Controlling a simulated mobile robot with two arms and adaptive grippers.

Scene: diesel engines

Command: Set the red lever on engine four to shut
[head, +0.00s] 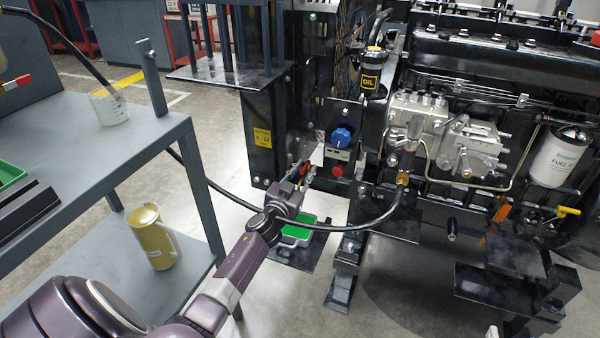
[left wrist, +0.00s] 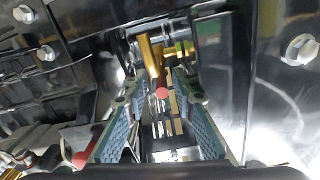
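My left gripper (head: 306,172) reaches from the lower left to the engine's left end, beside the control box. A small red part (head: 304,167), likely the red lever, shows at its fingertips and is mostly hidden. In the left wrist view my gripper (left wrist: 158,100) has its two teal-padded fingers apart. A red rounded end (left wrist: 162,93) shows in the gap between them, with brass-coloured parts behind it. I cannot tell whether either finger touches it. My right gripper is in neither view.
The control box has a blue knob (head: 342,136) and a red button (head: 337,171). A black hose (head: 345,226) hangs below my left gripper, near a green tray (head: 299,230). A grey cart (head: 95,190) stands at left. Bolted dark metal closes in both sides of the wrist view.

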